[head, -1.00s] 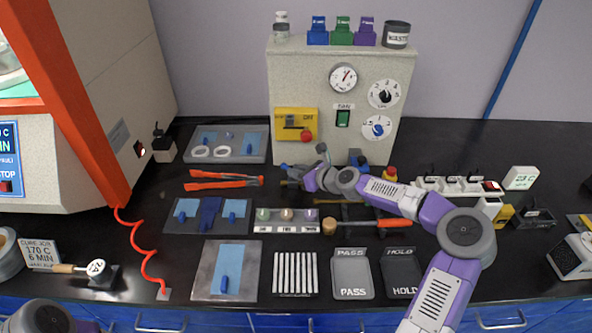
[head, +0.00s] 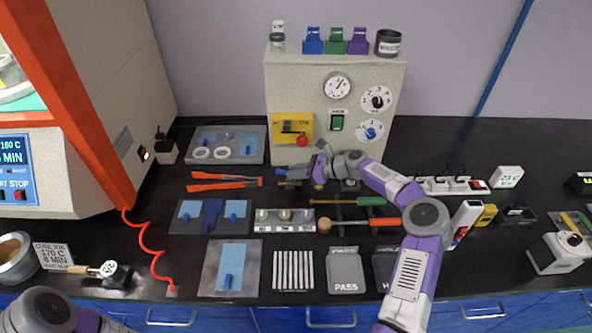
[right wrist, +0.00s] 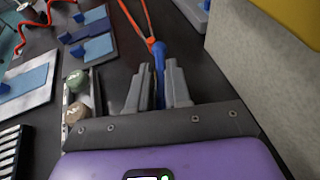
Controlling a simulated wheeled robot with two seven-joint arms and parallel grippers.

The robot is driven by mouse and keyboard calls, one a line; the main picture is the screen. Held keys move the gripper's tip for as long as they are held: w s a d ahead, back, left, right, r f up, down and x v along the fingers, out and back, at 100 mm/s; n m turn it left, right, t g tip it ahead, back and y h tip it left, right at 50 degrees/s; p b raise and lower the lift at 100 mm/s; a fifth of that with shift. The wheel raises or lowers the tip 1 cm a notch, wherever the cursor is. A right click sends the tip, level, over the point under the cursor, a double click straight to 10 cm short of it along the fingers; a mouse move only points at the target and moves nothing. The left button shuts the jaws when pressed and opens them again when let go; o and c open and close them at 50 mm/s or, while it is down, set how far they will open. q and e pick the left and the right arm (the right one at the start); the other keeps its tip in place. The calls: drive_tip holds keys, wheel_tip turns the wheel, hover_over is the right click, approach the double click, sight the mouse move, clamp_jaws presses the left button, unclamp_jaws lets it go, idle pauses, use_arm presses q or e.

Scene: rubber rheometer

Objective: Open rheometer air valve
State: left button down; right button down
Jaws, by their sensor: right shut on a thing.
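The air valve's blue lever (head: 283,172) sits low in front of the beige control cabinet (head: 285,100), above a brass fitting (head: 290,184). My right gripper (head: 301,172) reaches in from the right and is shut on the lever. In the right wrist view the blue lever (right wrist: 159,55) stands between the two grey fingers (right wrist: 158,92), and the cabinet side (right wrist: 250,75) is close on the right. The valve body is mostly hidden there. My left arm shows only at the bottom left, its gripper out of view.
Orange tongs (head: 225,186) lie left of the valve. A tray with white rings (head: 225,132) is behind them. A rack of small samples (head: 284,228) and tools with green (head: 372,201) and orange (head: 385,222) handles lie in front. Bare black bench is at the back right.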

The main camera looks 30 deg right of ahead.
drive_tip(key=shift+s+f, duration=0.15)
drive_tip(key=shift+f, duration=0.35)
drive_tip(key=c, duration=1.3)
unclamp_jaws()
drive_tip(key=shift+o, duration=0.7)
drive_tip(key=shift+r, duration=0.2)
